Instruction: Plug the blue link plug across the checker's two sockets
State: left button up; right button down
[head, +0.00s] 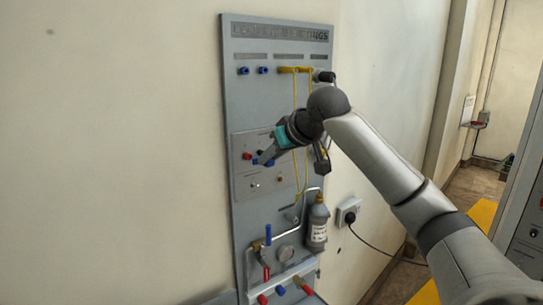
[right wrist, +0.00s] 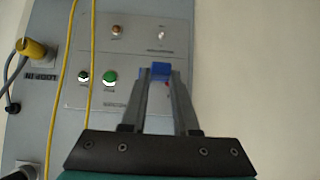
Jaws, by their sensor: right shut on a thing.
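My right gripper (head: 262,160) is in front of the grey checker panel (head: 240,182) on the wall board. In the right wrist view its two fingers (right wrist: 160,78) are shut on the blue link plug (right wrist: 160,69), held at the fingertips. The plug also shows as a small blue patch in the head view (head: 265,160). A small red part (head: 247,156) is just left of the fingertips in the head view. The fingers hide part of the panel; I cannot tell whether the plug touches it, and the two sockets are not clearly seen. My left gripper is not in view.
A grey bottle (head: 317,225), pipework and valves stand below. The wall left of the board is clear.

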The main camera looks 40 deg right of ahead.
jog(key=shift+w+d, duration=0.1)
jog(key=shift+w, duration=0.9)
jog(key=shift+w, duration=0.3)
jog(key=c, duration=0.6)
grip_release()
jog(key=shift+w, duration=0.1)
jog(key=shift+s+r, duration=0.35)
jog(key=shift+s, duration=0.1)
jog(key=b+v, duration=0.2)
jog(key=v, duration=1.2)
jog(key=shift+s, duration=0.1)
